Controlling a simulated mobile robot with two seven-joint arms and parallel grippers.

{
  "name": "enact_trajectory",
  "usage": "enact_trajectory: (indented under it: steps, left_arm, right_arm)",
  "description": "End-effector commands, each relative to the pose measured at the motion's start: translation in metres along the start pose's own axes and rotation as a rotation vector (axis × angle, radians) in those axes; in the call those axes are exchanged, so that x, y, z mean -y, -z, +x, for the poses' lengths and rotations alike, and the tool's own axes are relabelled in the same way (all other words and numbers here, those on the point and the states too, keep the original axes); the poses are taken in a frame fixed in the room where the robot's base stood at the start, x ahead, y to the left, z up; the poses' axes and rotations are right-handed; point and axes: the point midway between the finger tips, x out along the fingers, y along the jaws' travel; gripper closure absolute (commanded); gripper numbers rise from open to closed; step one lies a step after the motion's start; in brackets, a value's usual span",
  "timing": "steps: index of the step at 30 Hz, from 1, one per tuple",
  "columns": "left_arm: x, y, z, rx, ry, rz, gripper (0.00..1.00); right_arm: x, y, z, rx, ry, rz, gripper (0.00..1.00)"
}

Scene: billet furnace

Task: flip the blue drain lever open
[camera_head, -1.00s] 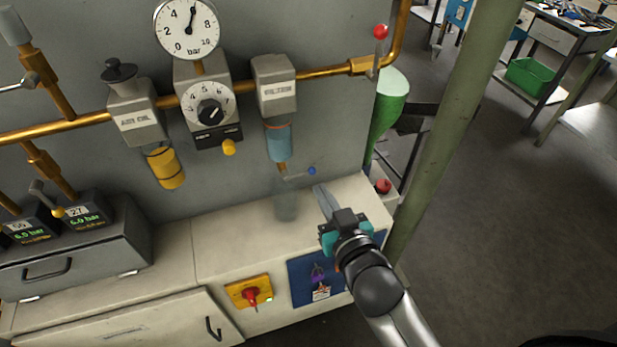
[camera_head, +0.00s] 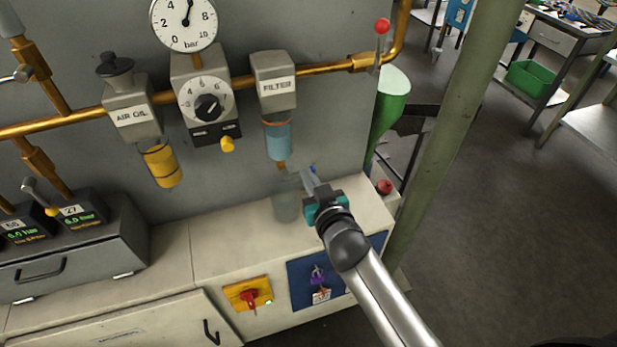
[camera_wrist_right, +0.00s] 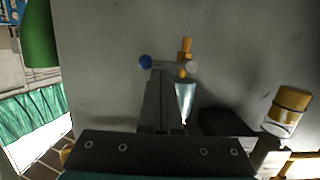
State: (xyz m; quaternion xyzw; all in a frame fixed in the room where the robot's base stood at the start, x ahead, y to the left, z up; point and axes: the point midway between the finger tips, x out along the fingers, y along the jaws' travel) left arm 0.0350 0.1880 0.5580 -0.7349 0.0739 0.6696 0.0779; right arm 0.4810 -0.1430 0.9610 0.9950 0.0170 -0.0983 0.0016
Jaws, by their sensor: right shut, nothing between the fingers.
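The blue drain lever shows as a blue knob (camera_head: 312,168) under the filter (camera_head: 275,82) and its blue bowl (camera_head: 278,142). In the right wrist view the blue knob (camera_wrist_right: 145,61) sits at the end of a thin pale arm that runs right to a brass drain fitting (camera_wrist_right: 186,48). My right gripper (camera_head: 307,175) is shut and empty, with its tips close beside the knob in the head view. In the wrist view its fingers (camera_wrist_right: 158,78) reach up to just below the lever arm, right of the knob; I cannot tell whether they touch. My left gripper is out of view.
A translucent cup (camera_head: 287,207) stands on the bench top (camera_head: 235,217) below the drain, left of my right gripper. The yellow oiler bowl (camera_head: 161,165) and regulator (camera_head: 205,97) are further left. A red knob (camera_head: 384,187) and green post (camera_head: 440,140) are at right.

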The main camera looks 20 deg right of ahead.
Motion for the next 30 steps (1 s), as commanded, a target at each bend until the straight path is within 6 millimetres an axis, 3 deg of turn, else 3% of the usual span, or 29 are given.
enact_trajectory:
  steps: [30]
  left_arm:
    - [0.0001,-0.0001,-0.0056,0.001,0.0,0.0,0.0]
  right_arm:
    - [-0.0022,-0.0045,0.0007,0.0,0.024,0.125,1.0]
